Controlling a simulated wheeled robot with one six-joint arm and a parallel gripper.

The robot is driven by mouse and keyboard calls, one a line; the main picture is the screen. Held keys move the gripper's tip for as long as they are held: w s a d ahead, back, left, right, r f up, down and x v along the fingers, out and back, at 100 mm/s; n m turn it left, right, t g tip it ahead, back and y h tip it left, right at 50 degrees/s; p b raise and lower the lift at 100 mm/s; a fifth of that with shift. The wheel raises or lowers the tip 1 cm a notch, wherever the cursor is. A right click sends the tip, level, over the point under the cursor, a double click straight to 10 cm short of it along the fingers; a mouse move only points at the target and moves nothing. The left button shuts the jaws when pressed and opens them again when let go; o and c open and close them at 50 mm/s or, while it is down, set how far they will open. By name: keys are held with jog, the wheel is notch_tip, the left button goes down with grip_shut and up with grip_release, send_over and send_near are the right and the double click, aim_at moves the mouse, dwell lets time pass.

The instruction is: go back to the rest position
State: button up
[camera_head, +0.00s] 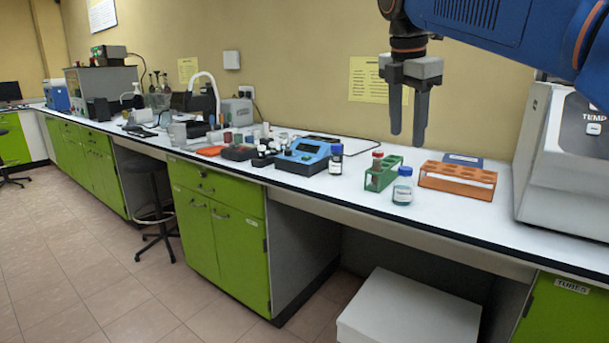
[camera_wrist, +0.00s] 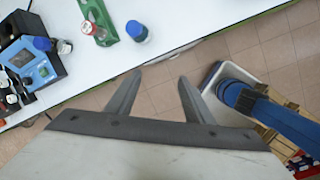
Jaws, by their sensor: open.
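My gripper (camera_head: 408,115) hangs from my blue arm above the bench in the head view, fingers pointing down and apart. It is open, with nothing between the fingers. In the wrist view the gripper (camera_wrist: 158,88) shows its two spread fingers over the bench's front edge and the floor. Below it in the head view stand a green rack (camera_head: 384,173) with a tube (camera_head: 376,170) in it and a blue-capped bottle (camera_head: 403,187). The bottle also shows in the wrist view (camera_wrist: 137,32), beside the green rack (camera_wrist: 101,18).
The white bench (camera_head: 340,187) runs along the wall. An orange rack (camera_head: 457,182) and a large grey machine (camera_head: 565,165) stand at the right. A stool (camera_head: 152,205) stands on the floor.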

jog(key=s+d+f+m, duration=0.2)
jog(key=s+f+m, duration=0.5)
jog(key=f, duration=0.4)
jog(key=s+d+f+m+t+y, duration=0.1)
jog(key=s+d+f+m, duration=0.2)
jog(key=s+f+m, duration=0.4)
jog(key=s+d+f+m+t, duration=0.1)
jog(key=s+d+f+m, duration=0.1)
jog(key=s+f+m, duration=0.6)
jog(key=s+f, duration=0.4)
jog(key=f, duration=0.5)
jog(key=shift+d+y, duration=0.15)
jog(key=shift+y, duration=0.25)
